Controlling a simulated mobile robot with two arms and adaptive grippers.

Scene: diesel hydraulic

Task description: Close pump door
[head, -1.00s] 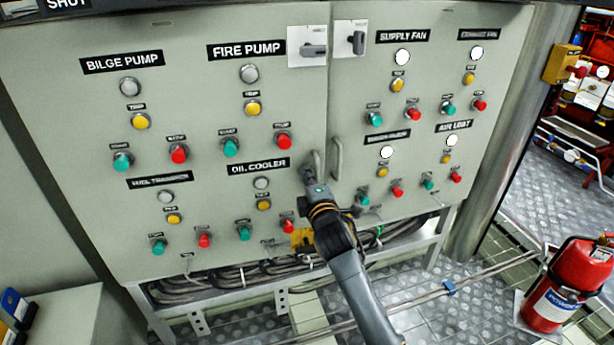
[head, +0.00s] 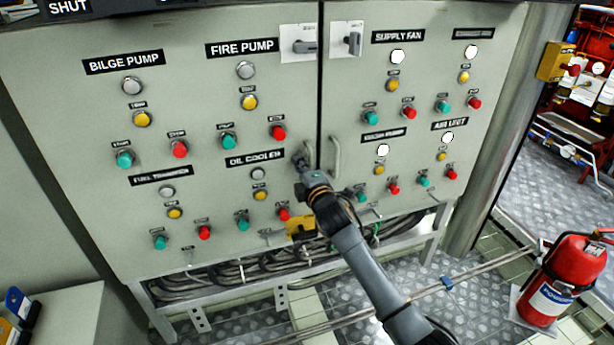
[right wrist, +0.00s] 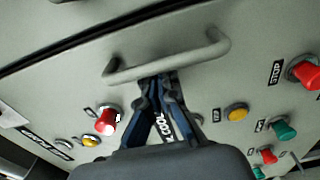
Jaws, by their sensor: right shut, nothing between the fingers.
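The pump door is the left grey cabinet door (head: 70,120), with the bilge pump and fire pump labels. It stands almost flush beside the right door (head: 370,25), with a thin dark seam between them; I cannot tell whether it is fully shut. My right gripper (head: 300,162) is at the pump door's bar handle (head: 309,150), low near the seam. In the right wrist view the handle (right wrist: 170,64) crosses above the closed fingertips (right wrist: 158,82), which are at its lower edge; whether they touch is unclear. The fingers hold nothing. My left gripper is not in view.
The right door has its own bar handle (head: 336,158). Two grey latches (head: 304,46) (head: 352,43) sit at the top by the seam. Buttons and lamps stick out around the gripper. Cables (head: 230,275) run below. A red extinguisher (head: 565,280) stands on the floor at right.

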